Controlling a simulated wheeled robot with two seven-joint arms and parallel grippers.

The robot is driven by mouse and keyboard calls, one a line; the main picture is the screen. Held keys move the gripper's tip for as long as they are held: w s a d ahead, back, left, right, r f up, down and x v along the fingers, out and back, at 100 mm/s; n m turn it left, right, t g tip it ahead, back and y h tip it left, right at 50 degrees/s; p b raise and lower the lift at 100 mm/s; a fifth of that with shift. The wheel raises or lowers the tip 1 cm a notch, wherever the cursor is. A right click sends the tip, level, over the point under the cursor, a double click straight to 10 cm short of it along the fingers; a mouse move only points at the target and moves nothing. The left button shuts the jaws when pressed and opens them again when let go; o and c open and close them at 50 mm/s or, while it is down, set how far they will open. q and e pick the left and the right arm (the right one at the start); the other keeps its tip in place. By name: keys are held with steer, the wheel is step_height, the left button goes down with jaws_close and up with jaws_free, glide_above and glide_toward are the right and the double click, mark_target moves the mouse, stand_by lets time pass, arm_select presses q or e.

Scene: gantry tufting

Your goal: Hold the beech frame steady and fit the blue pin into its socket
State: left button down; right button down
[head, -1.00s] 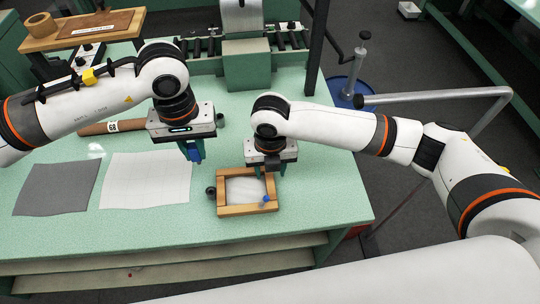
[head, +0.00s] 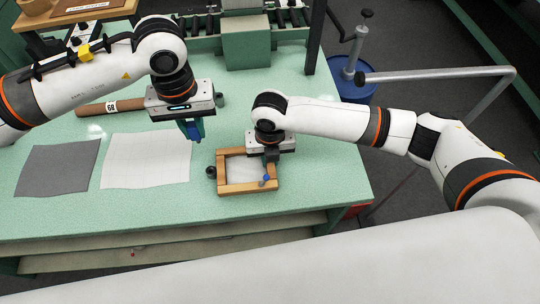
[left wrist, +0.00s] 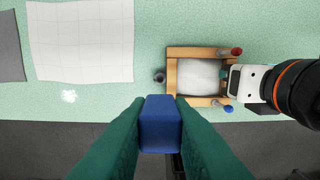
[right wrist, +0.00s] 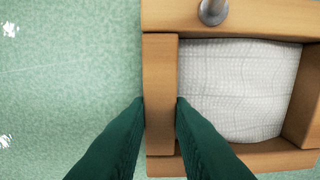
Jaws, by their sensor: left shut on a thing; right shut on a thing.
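The beech frame (head: 222,175) lies flat on the green table with white cloth inside. It also shows in the left wrist view (left wrist: 172,95). My right gripper (head: 271,158) is shut on one bar of the frame (right wrist: 160,60). A blue-topped pin (head: 266,178) stands at the frame's near right corner, and it shows in the left wrist view (left wrist: 228,108). I cannot tell how deep it sits. A red-topped pin (left wrist: 236,51) is at another corner. My left gripper (head: 194,129) is shut on a blue block (left wrist: 160,123), above the table left of the frame.
A dark round piece (head: 211,172) stands beside the frame's left side. A white gridded sheet (head: 145,165) and a grey sheet (head: 57,170) lie to the left. A brown roll (head: 100,107) lies behind them. The table's front edge is close to the frame.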

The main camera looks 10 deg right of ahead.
mark_target(197, 136)
arm_select(q)
steer(key=shift+f, duration=6.25)
steer(key=shift+f, duration=1.35)
steer(key=c, duration=1.2)
jaws_free()
step_height(197, 136, up, 12)
steer(key=shift+r, duration=0.1)
arm_select(e)
steer(key=c, duration=1.2)
jaws_free()
